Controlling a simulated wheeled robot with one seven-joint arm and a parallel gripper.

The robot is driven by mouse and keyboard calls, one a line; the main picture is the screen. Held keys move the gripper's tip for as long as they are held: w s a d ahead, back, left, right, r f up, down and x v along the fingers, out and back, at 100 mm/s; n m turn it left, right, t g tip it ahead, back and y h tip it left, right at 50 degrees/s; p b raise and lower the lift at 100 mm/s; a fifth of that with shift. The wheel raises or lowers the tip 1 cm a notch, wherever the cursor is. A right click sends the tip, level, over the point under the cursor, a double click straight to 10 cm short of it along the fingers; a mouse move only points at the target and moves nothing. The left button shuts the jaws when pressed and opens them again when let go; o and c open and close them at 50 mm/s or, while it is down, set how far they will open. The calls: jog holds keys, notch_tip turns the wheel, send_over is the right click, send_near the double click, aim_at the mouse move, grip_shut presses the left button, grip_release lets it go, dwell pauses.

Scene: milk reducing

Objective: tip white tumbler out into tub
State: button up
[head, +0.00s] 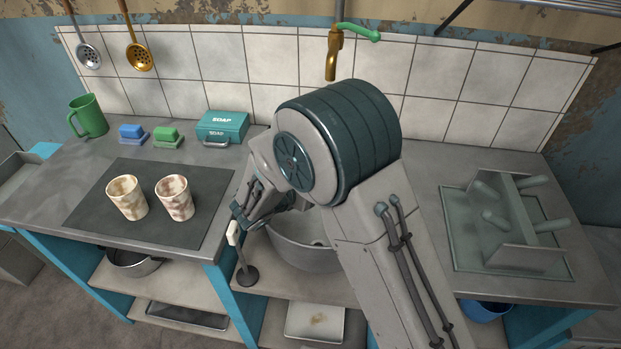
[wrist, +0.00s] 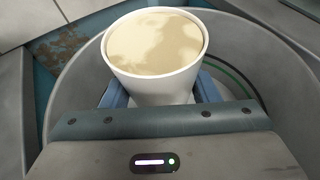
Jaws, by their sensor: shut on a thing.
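The white tumbler (wrist: 155,82) holds pale tan, mottled liquid close to its rim. My gripper (wrist: 161,94) is shut on it, with a blue finger on each side. The grey round tub (wrist: 78,95) lies around and below the tumbler in the wrist view. In the head view the tub (head: 302,257) sits in the counter, partly covered by my arm. My arm hides the tumbler there. No liquid is seen running over the rim, and any slight tilt is hard to judge.
Two brown-mottled cups (head: 127,198) stand on a dark mat (head: 95,215) at left. A green mug (head: 88,116), blue and green brushes and a soap box (head: 222,127) line the back. A brass tap (head: 333,55) hangs above; a drying rack (head: 510,225) stands right.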

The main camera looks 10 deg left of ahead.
jog(key=shift+f+b, duration=0.4)
jog(key=shift+f, duration=0.45)
jog(key=shift+w+a+b, duration=0.1)
jog(key=shift+b, duration=0.3)
jog(key=m+b, duration=0.1)
jog(key=b, duration=0.1)
jog(key=a+r+m+t+y+b, duration=0.1)
jog(key=b, duration=0.1)
jog(key=m+y+b, duration=0.1)
jog(key=b, duration=0.1)
jog(key=shift+w+a+r, duration=0.25)
jog(key=shift+w+r, duration=0.05)
jog(key=m+b, duration=0.1)
jog(key=b, duration=0.1)
jog(key=r+m+t+y+b, duration=0.1)
jog(key=b, duration=0.1)
jog(key=m+b, duration=0.1)
jog(key=b, duration=0.1)
jog(key=shift+w+a+r+t+y+b, duration=0.2)
jog(key=shift+a+r+t+y+b, duration=0.1)
jog(key=shift+a, duration=0.1)
jog(key=m+b, duration=0.1)
jog(key=b, duration=0.1)
jog(key=m+t+b, duration=0.1)
jog(key=b, duration=0.1)
jog(key=shift+r+y+b, duration=0.3)
jog(key=shift+r, duration=0.1)
jog(key=shift+m+b, duration=0.3)
jog(key=shift+b, duration=0.05)
